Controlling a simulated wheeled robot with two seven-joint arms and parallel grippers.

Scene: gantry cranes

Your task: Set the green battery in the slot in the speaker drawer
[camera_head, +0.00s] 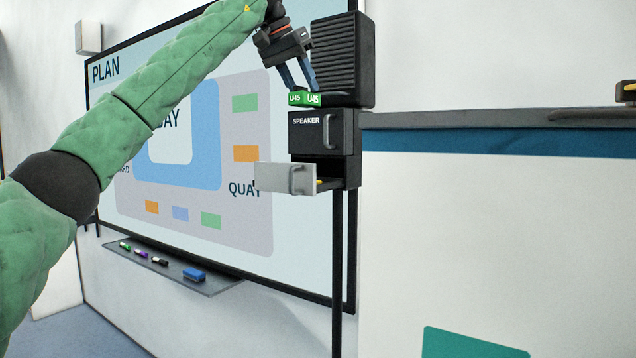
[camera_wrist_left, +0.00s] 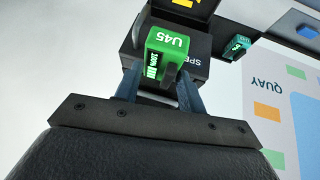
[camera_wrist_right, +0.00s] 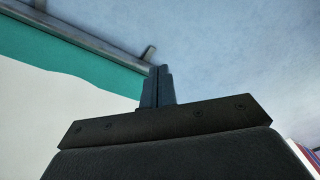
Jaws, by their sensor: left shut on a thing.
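The green battery (camera_head: 305,99), marked U45, is between the fingertips of my left gripper (camera_head: 304,88), above the front of the speaker unit. In the left wrist view the battery (camera_wrist_left: 165,52) shows a charge mark on its side, and the fingers are shut on it. The speaker drawer (camera_head: 285,178) is pulled out to the left, below and left of the battery. A little yellow shows inside it; the slot itself is hidden in the head view. My right gripper (camera_wrist_right: 157,88) shows only in the right wrist view, with its fingers together and nothing seen between them.
The black speaker cabinet (camera_head: 342,60) stands right beside my left gripper. A whiteboard (camera_head: 110,105) is behind, with a tray (camera_head: 215,284) of markers and a blue eraser. A large white unit (camera_head: 490,230) stands at the right. A small dark-and-green item (camera_wrist_left: 237,46) is unclear.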

